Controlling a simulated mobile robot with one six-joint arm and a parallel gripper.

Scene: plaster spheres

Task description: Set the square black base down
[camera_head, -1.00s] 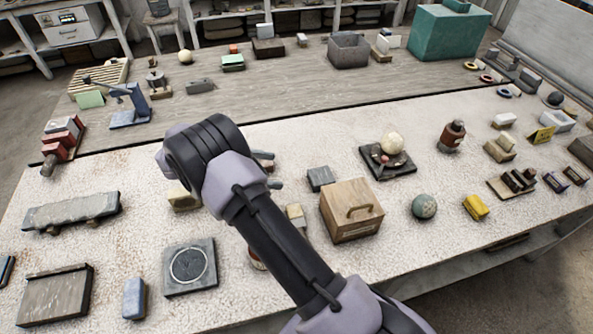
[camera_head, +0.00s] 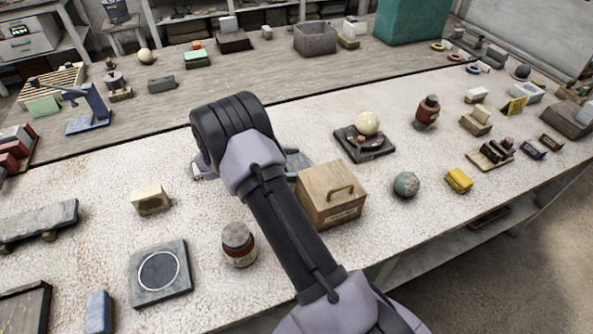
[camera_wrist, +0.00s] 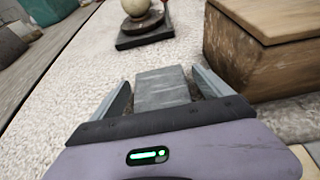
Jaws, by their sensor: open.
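A square black base (camera_head: 364,144) rests on the pale worktop, with a cream sphere (camera_head: 367,123) and small round parts on top. It also shows at the top of the wrist view (camera_wrist: 144,38), ahead of my gripper and apart from it. My gripper (camera_wrist: 161,80) is open, one finger on each side of a grey rectangular block (camera_wrist: 162,87); I cannot tell whether they touch it. In the head view my arm hides most of the gripper, and the block (camera_head: 297,161) shows only partly beside the arm.
A wooden box with a handle (camera_head: 330,195) stands close right of the block. A labelled jar (camera_head: 238,244), a grey plate with a ring (camera_head: 160,272) and a cream block (camera_head: 151,199) stand to the left. A green sphere (camera_head: 406,184) lies right. Open worktop lies behind the cream block.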

